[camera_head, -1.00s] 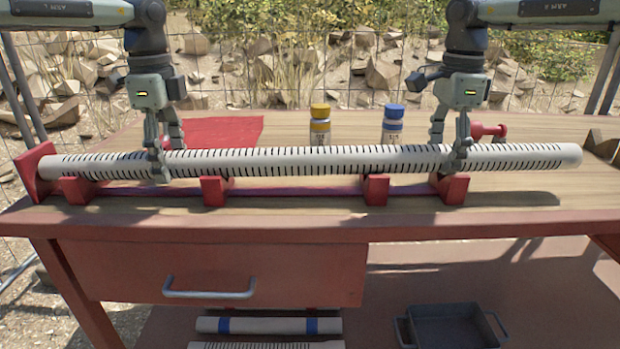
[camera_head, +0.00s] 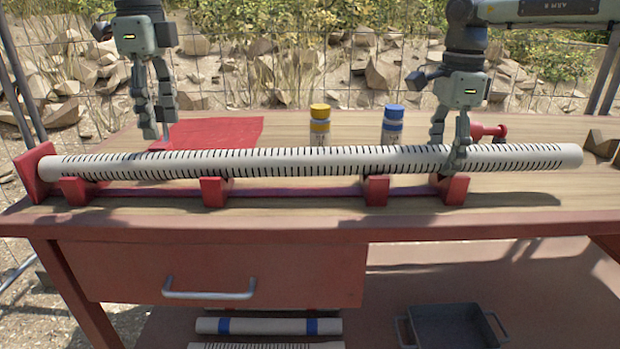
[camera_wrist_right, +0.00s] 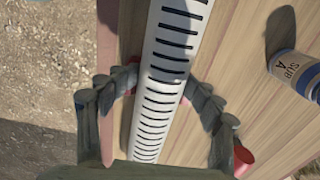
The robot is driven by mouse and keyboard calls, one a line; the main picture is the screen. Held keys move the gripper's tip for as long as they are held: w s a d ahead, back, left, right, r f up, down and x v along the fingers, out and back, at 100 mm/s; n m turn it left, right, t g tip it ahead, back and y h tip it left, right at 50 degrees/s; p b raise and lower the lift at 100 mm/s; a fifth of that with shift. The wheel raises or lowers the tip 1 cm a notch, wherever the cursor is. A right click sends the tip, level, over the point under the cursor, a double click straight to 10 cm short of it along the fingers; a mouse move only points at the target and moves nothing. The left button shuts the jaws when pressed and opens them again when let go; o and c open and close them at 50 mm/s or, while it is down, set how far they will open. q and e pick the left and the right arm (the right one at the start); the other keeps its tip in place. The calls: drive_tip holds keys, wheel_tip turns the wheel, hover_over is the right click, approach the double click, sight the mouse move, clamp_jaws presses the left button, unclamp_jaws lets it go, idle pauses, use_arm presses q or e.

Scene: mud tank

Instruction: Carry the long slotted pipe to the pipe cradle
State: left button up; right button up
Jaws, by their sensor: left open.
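The long slotted pipe (camera_head: 300,160) is pale with dark slots and lies level along the red pipe cradle (camera_head: 214,193), over its several supports. Its left end is at the red end plate (camera_head: 32,178); its right end extends past the last support. My left gripper (camera_head: 158,132) is open and empty, just above and behind the pipe's left part. My right gripper (camera_head: 450,158) is around the pipe near the rightmost support. In the right wrist view, its fingers (camera_wrist_right: 162,90) close on both sides of the pipe (camera_wrist_right: 160,100).
A yellow-capped bottle (camera_head: 320,124) and a blue-capped bottle (camera_head: 393,124) stand behind the pipe. A red sheet (camera_head: 225,130) lies at the back left, and a red object (camera_head: 487,131) is behind my right gripper. More pipes (camera_head: 268,326) and a grey tray (camera_head: 450,330) are below.

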wheel_tip(320, 180, up, 8)
drive_tip(key=shift+f, duration=0.1)
idle(0.4)
